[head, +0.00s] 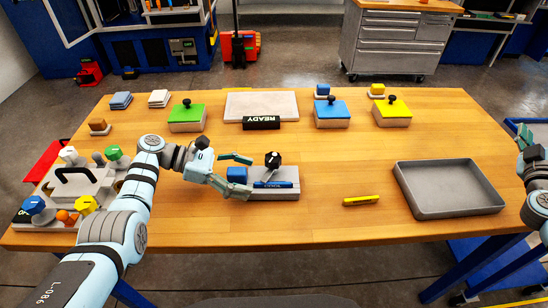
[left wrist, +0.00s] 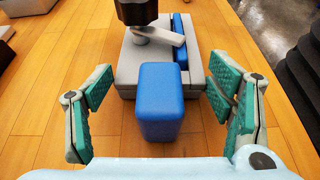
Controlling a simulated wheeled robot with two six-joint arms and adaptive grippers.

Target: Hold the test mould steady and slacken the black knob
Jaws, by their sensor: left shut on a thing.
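The test mould (head: 285,193) is a grey block on the wooden table, with a blue block (head: 237,174) at its left end and a blue strip (head: 273,184) with white lettering on its front. The black knob (head: 272,159) stands on top; in the left wrist view the knob (left wrist: 137,10) is cut off by the top edge, with a grey lever beneath it. My left gripper (head: 240,176) is shut on the mould, its fingertips at the two sides of the grey base (left wrist: 127,75) and the blue block between the fingers. My right gripper (head: 525,137) is at the right edge, away from the mould.
A yellow marker-like stick (head: 361,201) and an empty grey tray (head: 403,182) lie to the right. Green (head: 187,124), blue (head: 332,121) and yellow (head: 394,119) lidded boxes stand behind, around a READY sign (head: 261,123). A caddy (head: 75,186) with coloured knobs is at left.

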